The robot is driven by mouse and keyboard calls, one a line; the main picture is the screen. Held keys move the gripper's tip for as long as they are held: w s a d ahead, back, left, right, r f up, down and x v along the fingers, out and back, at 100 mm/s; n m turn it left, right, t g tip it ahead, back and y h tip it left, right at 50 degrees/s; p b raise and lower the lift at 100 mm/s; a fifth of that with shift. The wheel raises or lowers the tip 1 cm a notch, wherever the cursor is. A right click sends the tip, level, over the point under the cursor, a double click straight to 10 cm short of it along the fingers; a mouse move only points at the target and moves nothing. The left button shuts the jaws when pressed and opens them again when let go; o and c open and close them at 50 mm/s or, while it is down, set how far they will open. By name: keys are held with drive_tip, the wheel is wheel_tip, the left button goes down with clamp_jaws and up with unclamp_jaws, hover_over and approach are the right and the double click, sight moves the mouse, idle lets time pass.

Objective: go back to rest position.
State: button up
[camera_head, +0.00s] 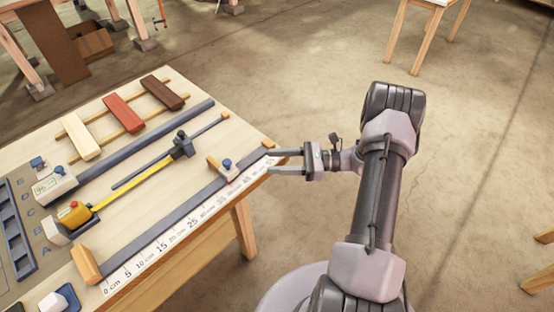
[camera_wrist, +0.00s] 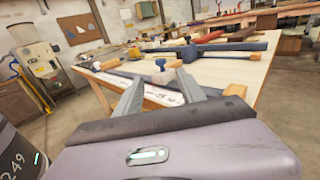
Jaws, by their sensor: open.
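My gripper (camera_head: 287,162) is at the right edge of the workbench (camera_head: 190,89) in the head view, its two fingers apart and pointing left toward the bench. Nothing shows between the fingers. In the wrist view my gripper (camera_wrist: 160,88) also shows two spread fingers, with the bench top beyond them. A ruler strip (camera_head: 185,233) with centimetre marks runs along the bench's near edge, close to the fingertips. A small wooden block with a blue knob (camera_head: 227,163) sits on the dark rail beside it. Whether a finger touches the bench cannot be told.
Three laths, pale (camera_head: 81,137), red (camera_head: 123,113) and dark brown (camera_head: 165,92), lie across two wooden strips. A yellow tape measure (camera_head: 74,214) and a dark sliding gauge (camera_head: 182,145) lie on the bench.

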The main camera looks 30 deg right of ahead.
drive_tip(key=s+a+r+n+g+h, duration=0.2)
drive_tip(key=s+a+r+n+g, duration=0.1)
drive_tip(key=a+r+n+g, duration=0.25)
drive_tip(key=s+a+r+n+g+h, duration=0.3)
drive_tip(key=a+r+n, duration=0.1)
drive_tip(key=a+r, duration=0.35)
drive_tip(key=s+a+r+n+t+h, duration=0.2)
drive_tip(key=s+r+n+h, duration=0.2)
drive_tip(key=s, duration=0.3)
drive_tip(key=s+a+r+n+t+h, duration=0.2)
drive_tip(key=s+r+n+t+h, duration=0.1)
drive_tip(key=s+r+n+h, duration=0.1)
drive_tip(key=s+r+n, duration=0.1)
drive_tip(key=s+n, duration=0.1)
drive_tip(key=s, duration=0.1)
drive_tip(key=shift+r+h, duration=0.15)
drive_tip(key=shift+h, duration=0.25)
